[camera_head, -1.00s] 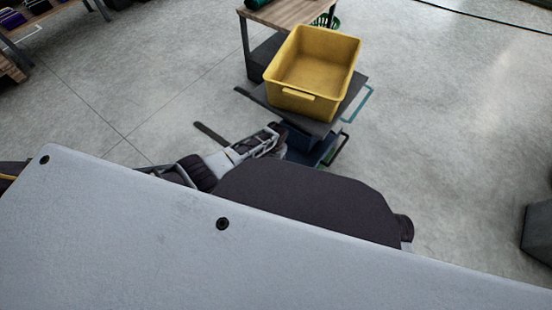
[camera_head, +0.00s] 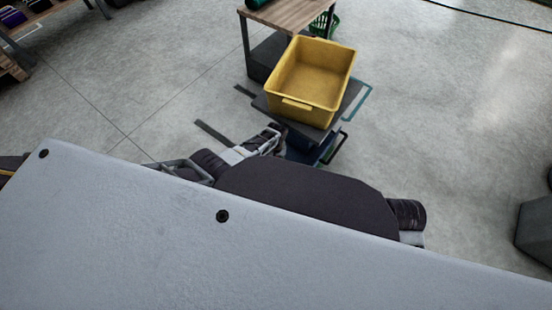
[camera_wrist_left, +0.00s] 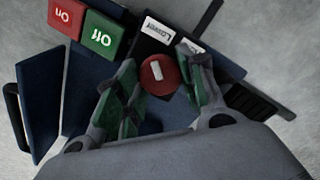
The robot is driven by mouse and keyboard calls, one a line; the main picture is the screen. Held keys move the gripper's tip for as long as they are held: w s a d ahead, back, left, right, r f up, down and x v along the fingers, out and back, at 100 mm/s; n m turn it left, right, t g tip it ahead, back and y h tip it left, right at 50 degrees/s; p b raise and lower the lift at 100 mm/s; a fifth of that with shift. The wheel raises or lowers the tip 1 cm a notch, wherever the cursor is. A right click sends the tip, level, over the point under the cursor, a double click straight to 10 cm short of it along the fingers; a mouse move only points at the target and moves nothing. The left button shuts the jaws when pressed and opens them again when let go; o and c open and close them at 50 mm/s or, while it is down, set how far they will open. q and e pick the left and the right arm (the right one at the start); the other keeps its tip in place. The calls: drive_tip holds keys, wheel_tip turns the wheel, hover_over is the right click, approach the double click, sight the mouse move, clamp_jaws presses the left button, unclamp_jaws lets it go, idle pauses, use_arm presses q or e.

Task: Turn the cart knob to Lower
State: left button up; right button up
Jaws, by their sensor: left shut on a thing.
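In the left wrist view, a round red knob (camera_wrist_left: 160,75) with a white pointer mark sits between the fingers of my left gripper (camera_wrist_left: 160,86), which is shut on it. A white label reading "Lower" (camera_wrist_left: 158,31) lies just beyond the knob. A second white label (camera_wrist_left: 190,46) to its right is partly hidden by a finger. In the head view, my left gripper (camera_head: 274,143) is at the near side of the cart (camera_head: 352,95), and the knob is hidden there. My right gripper is out of view.
A yellow bin (camera_head: 311,80) rests on the cart. A red button (camera_wrist_left: 66,17) and a green button (camera_wrist_left: 102,35) sit left of the knob. A wooden table (camera_head: 283,13) stands behind the cart. Grey floor is open on both sides.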

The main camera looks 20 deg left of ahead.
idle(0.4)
use_arm(q)
drive_tip(key=o, duration=1)
drive_tip(key=shift+o, duration=0.2)
drive_tip(key=shift+r, duration=0.3)
wheel_tip(320, 180, up, 11)
drive_tip(key=shift+r, duration=0.2)
idle(0.7)
drive_tip(key=shift+s, duration=0.1)
idle(0.6)
